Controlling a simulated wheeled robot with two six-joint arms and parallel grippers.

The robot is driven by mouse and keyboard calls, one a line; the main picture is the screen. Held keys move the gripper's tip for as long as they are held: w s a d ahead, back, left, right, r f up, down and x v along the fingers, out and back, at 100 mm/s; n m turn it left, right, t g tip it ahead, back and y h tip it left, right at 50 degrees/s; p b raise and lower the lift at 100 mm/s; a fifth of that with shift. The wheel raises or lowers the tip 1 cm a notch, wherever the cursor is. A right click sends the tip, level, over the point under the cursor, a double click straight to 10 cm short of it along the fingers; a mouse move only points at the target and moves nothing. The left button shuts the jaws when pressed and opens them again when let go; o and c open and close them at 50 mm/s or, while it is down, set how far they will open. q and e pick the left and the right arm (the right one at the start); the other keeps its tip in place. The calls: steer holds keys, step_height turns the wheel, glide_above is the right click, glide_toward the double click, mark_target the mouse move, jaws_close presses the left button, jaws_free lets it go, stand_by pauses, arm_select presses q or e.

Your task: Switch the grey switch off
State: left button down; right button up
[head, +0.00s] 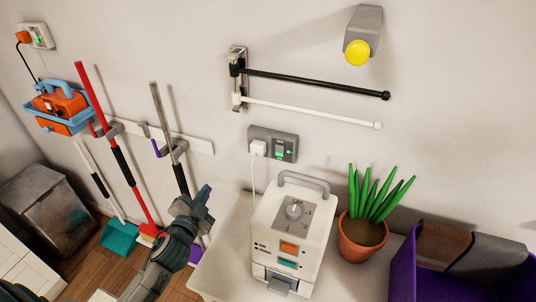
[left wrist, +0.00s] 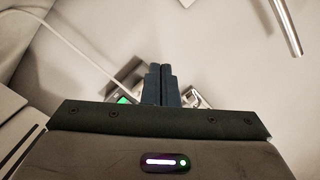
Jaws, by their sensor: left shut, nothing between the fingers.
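The grey switch plate (head: 283,148) is on the wall above the white appliance, with a green light and a white plug (head: 258,148) in its left part. Its rocker is too small to read. My left gripper (head: 203,200) is below and left of it in the head view, apart from it in that picture. The left gripper is shut and empty. In the left wrist view its closed fingers (left wrist: 161,85) point away, and a grey fitting with a green light (left wrist: 123,100) is partly hidden behind them. My right gripper is not in view.
A white appliance (head: 267,215) with a dial and a potted plant (head: 362,238) stand on the shelf under the switch. Black and white rails (head: 310,84) are above it. Brooms and mops (head: 112,150) hang left. A purple crate (head: 403,265) is at right.

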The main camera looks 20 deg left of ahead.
arm_select(q)
steer(key=w+d+r+m+g+h, duration=0.2)
steer(key=d+m+h, duration=0.1)
steer(key=m+h, duration=0.4)
steer(key=w+d+r+m+g+h, duration=0.2)
steer(key=m+h, duration=0.6)
steer(key=m, duration=0.5)
steer(key=shift+d+r+h, duration=0.3)
steer(key=shift+d+r, duration=0.2)
steer(key=shift+d, duration=0.1)
steer(key=shift+s, duration=0.1)
steer(key=p, duration=0.7)
glide_toward(281, 149)
steer(key=x, duration=0.6)
